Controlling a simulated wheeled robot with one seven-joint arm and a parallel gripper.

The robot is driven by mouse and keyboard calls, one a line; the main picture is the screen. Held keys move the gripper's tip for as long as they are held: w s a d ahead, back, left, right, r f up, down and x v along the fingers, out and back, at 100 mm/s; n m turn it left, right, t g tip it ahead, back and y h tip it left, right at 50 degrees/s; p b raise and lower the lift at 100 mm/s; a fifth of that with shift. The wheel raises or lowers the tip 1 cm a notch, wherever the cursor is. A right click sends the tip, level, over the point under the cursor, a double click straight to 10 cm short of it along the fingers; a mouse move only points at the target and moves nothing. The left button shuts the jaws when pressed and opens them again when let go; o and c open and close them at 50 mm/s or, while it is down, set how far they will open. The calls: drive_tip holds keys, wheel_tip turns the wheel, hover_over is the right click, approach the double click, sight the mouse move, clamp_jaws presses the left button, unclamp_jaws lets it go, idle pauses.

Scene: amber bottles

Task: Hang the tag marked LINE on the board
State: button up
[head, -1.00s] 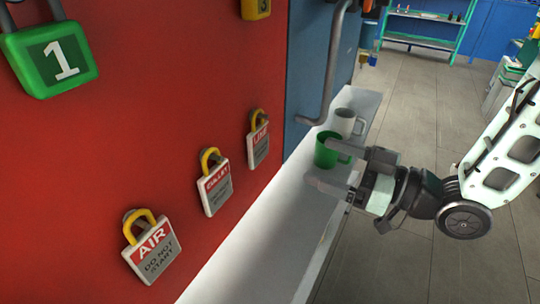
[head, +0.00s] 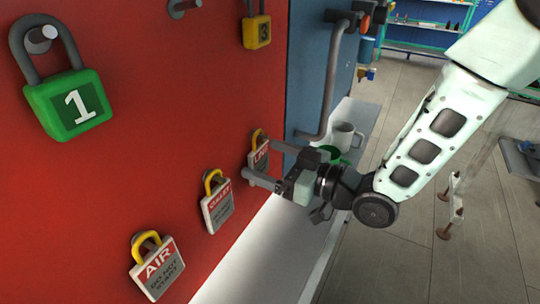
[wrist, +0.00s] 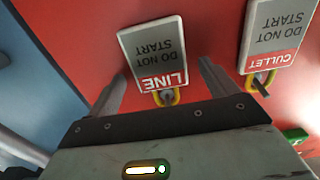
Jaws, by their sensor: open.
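The LINE tag (head: 259,158) is a white and red plate with a yellow loop, hanging on a peg on the red board (head: 120,170). In the wrist view the LINE tag (wrist: 157,55) appears upside down, with its loop nearer my gripper. My gripper (head: 259,166) is open. In the wrist view its two fingers (wrist: 157,76) reach to either side of the tag's lower part and loop, and I see no clear contact. One finger partly hides the tag in the head view.
The CULLET tag (head: 217,203) and AIR tag (head: 157,264) hang lower left. A green padlock marked 1 (head: 68,104) and a yellow padlock marked 3 (head: 256,32) hang above. An empty peg (head: 183,7) shows at the top. Green (head: 331,153) and white (head: 346,137) mugs stand on the ledge behind my gripper.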

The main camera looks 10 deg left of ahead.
drive_tip(key=shift+c, duration=0.3)
drive_tip(key=c, duration=1)
drive_tip(key=shift+r, duration=0.55)
drive_tip(key=b+v, duration=0.1)
drive_tip(key=v, duration=0.6)
idle(0.4)
idle(0.4)
